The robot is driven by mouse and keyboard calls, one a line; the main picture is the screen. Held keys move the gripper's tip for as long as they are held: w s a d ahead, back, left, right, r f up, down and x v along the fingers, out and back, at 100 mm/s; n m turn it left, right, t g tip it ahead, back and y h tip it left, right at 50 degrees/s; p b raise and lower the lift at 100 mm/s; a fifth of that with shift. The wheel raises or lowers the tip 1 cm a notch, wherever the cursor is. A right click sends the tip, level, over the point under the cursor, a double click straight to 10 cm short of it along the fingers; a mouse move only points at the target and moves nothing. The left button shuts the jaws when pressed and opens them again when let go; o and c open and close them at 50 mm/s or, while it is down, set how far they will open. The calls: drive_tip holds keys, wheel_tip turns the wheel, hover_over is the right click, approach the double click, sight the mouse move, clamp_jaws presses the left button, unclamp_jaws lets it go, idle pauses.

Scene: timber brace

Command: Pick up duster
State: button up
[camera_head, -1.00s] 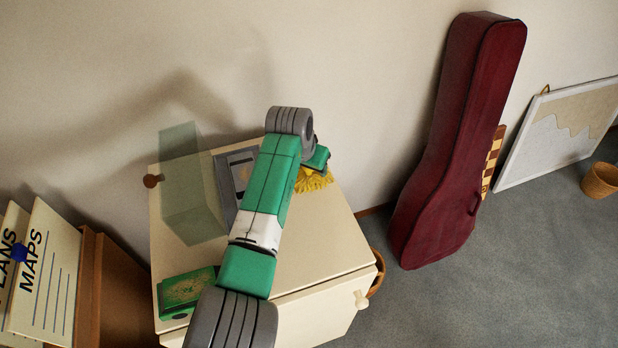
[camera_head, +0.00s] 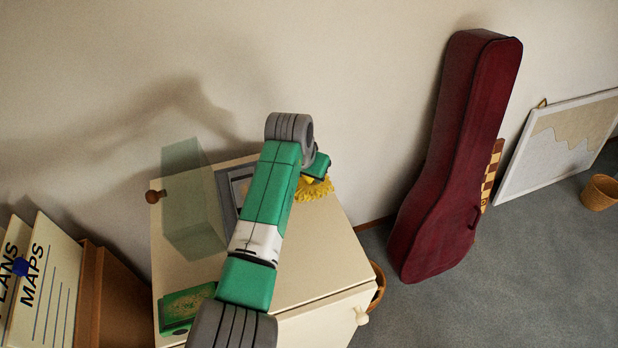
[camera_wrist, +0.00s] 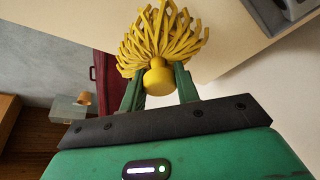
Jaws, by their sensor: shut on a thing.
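The duster (camera_head: 314,189) is yellow, with a bushy head of many strands. In the head view it shows just beyond my arm, over the back right part of the cream cabinet top (camera_head: 315,245). In the wrist view the duster (camera_wrist: 160,38) has its round yellow handle end between the two green fingers of my gripper (camera_wrist: 160,84). My gripper is shut on it, and the strands spread out past the fingertips. In the head view my gripper (camera_head: 317,166) is partly hidden by my own wrist. I cannot tell the exact gap between duster and cabinet top.
A translucent greenish block (camera_head: 190,205), a grey framed item (camera_head: 228,190) and a green box (camera_head: 184,308) are on the cabinet. A dark red guitar case (camera_head: 455,160) leans on the wall. Folders (camera_head: 40,275) are at left.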

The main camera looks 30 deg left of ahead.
drive_tip(key=s+d+r+p, duration=0.1)
drive_tip(key=s+d+p, duration=0.1)
drive_tip(key=s, duration=0.5)
drive_tip(key=s+d+r+p, duration=0.1)
drive_tip(key=s+d+p, duration=0.1)
drive_tip(key=s, duration=0.6)
drive_tip(key=shift+d, duration=0.65)
drive_tip(key=shift+r, duration=0.1)
